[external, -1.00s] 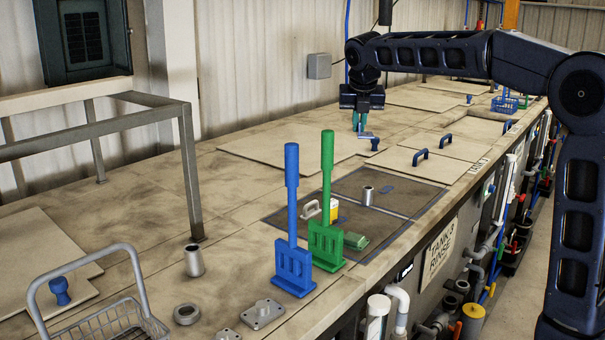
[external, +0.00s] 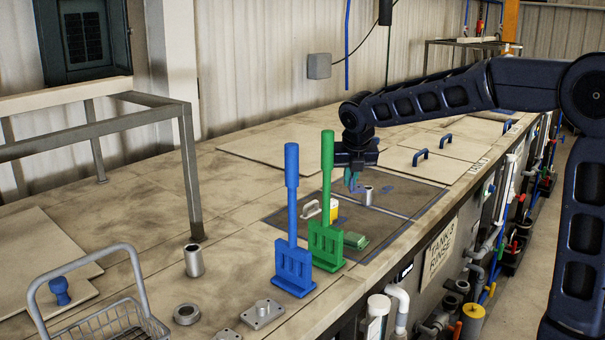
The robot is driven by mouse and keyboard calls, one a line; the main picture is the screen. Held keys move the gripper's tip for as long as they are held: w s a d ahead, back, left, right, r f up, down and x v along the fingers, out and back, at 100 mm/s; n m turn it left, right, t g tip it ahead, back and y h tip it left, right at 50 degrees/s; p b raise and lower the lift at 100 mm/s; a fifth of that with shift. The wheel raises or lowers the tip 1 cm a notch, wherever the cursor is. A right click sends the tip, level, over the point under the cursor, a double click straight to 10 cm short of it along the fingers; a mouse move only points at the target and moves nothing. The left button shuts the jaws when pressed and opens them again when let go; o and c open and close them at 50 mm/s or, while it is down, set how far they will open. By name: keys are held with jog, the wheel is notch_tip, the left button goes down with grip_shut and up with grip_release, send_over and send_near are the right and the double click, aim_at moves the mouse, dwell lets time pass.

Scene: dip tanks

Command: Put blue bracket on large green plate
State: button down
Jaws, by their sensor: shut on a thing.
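My gripper (external: 354,181) is shut on the blue bracket (external: 358,189), a small blue piece mostly hidden by the fingers. It is above the dark panel, close to the grey metal cylinder; I cannot tell the exact gap. A flat green plate-like piece (external: 355,241) lies on the near part of the dark panel, below my gripper in the picture and right of the green paddle. It looks like the large green plate. It is clear on top.
The upright green paddle (external: 326,240) and blue paddle (external: 293,265) stand tall left of the green piece. The grey cylinder (external: 368,196), a flat blue piece (external: 388,190), a grey handle (external: 311,209) and a yellow-white block (external: 334,211) are on the dark panel (external: 400,204).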

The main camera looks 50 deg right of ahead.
notch_tip(320, 180, down, 14)
jog(key=shift+f, duration=0.15)
dwell(0.4)
jog(key=c, duration=1.6)
grip_release()
jog(key=shift+f, duration=0.1)
jog(key=v, duration=1.2)
jog(key=s+a+r+m, duration=0.35)
jog(key=s+m, duration=0.25)
jog(key=s, duration=0.2)
jog(key=s+a+f+m+y, duration=0.1)
jog(key=s+a+m, duration=0.2)
jog(key=s+m, duration=0.4)
jog(key=s+a+f+m+t+y, duration=0.1)
jog(key=s+a+f+m, duration=0.1)
jog(key=s+m, duration=0.5)
jog(key=s+a+f+m+y, duration=0.1)
jog(key=s+a+m, duration=0.3)
jog(key=s+m, duration=0.3)
jog(key=shift+s+a+f, duration=0.1)
jog(key=shift+s+a, duration=0.05)
jog(key=shift+s, duration=0.6)
jog(key=shift+s+a+f, duration=0.15)
jog(key=shift+s, duration=0.6)
